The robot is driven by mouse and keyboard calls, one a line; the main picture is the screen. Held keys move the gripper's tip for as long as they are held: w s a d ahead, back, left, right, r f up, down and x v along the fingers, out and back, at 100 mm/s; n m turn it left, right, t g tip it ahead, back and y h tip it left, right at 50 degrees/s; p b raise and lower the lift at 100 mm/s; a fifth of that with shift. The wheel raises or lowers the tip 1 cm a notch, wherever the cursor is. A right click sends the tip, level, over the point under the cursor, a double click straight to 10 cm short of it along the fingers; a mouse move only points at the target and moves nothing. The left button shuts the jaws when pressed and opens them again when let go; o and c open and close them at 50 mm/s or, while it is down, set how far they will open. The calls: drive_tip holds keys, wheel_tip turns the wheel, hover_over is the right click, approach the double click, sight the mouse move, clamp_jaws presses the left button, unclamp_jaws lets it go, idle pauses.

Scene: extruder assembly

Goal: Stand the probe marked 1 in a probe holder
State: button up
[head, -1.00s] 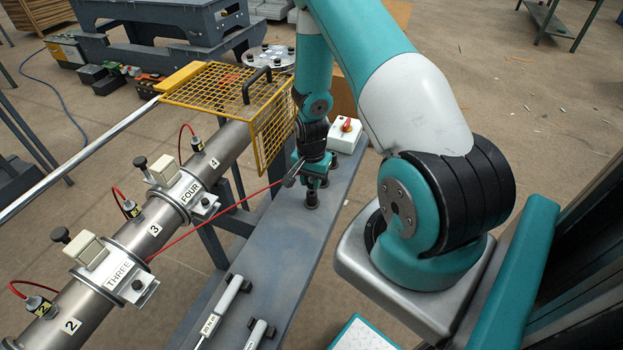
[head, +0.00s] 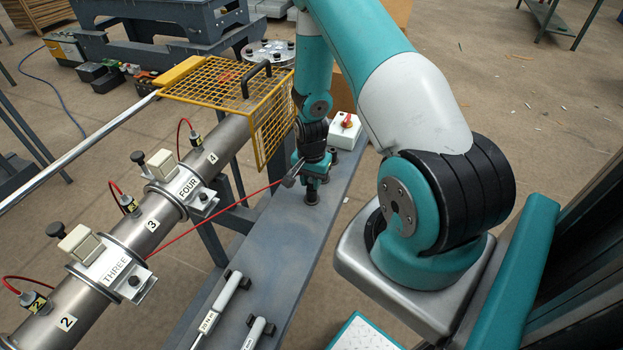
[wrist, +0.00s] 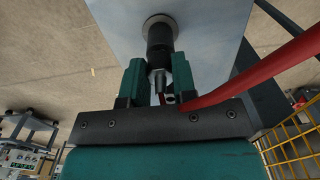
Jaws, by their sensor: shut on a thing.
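My gripper (head: 311,181) points down at the grey bench and is shut on a probe. In the wrist view the fingers (wrist: 157,82) sit on either side of the probe's narrow metal part (wrist: 159,79), and a red cable (wrist: 270,68) runs off to the right. A black probe holder (wrist: 159,40) with a round metal base stands on the bench in line with the probe. The holder also shows under my gripper in the head view (head: 311,198). How far the probe is inside it I cannot tell. The probe's number is hidden.
A steel barrel (head: 133,240) with numbered probes and clamps runs along the left. A yellow mesh guard (head: 222,84) stands close left of my arm. A white switch box (head: 345,130) is behind the gripper.

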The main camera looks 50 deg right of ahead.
drive_tip(key=shift+f, duration=0.25)
drive_tip(key=o, duration=1)
wheel_tip(320, 180, up, 18)
drive_tip(key=shift+f+b, duration=0.25)
drive_tip(key=shift+b, duration=0.05)
